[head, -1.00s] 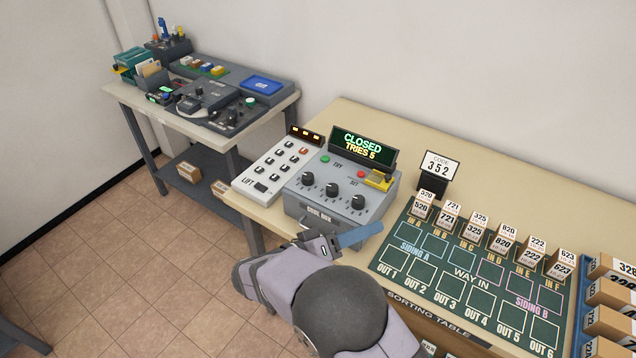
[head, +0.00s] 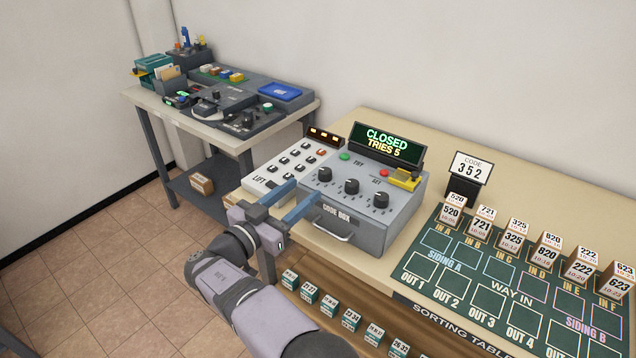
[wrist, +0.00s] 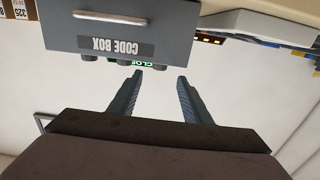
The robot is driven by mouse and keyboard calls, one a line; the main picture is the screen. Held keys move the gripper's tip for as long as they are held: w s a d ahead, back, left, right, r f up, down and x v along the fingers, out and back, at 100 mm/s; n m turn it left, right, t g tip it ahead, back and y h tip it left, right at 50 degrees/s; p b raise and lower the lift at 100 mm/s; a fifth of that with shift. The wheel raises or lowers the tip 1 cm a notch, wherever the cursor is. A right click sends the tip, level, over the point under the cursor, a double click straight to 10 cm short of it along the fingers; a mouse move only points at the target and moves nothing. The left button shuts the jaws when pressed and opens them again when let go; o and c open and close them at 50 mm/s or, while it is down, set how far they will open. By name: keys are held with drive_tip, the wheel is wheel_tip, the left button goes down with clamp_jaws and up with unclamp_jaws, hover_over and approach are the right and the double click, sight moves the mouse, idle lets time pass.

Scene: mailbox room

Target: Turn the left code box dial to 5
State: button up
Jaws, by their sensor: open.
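The grey code box (head: 375,232) stands on the sorting table, with a display (head: 387,143) reading CLOSED, TRIES 5. Its top has a row of three black dials; the left dial (head: 324,174) is nearest the lift keypad. The dial's setting is too small to read. My gripper (head: 299,197) is open and empty, in front of the box's left front corner, below the left dial and apart from it. In the wrist view, the box front (wrist: 120,30) appears upside down beyond the two blue fingers (wrist: 158,97).
The lift keypad (head: 290,165) stands directly left of the box. A card (head: 470,168) reads CODE 352. Several parcels (head: 547,247) stand on the green board to the right. A drawer handle (head: 335,230) juts from the box front. A second table (head: 215,130) stands at back left.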

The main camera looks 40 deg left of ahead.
sight(321, 175)
drive_tip(key=shift+w+p, duration=1.2)
drive_tip(key=shift+w, duration=2.45)
drive_tip(key=shift+c, duration=0.6)
drive_tip(key=c, duration=0.9)
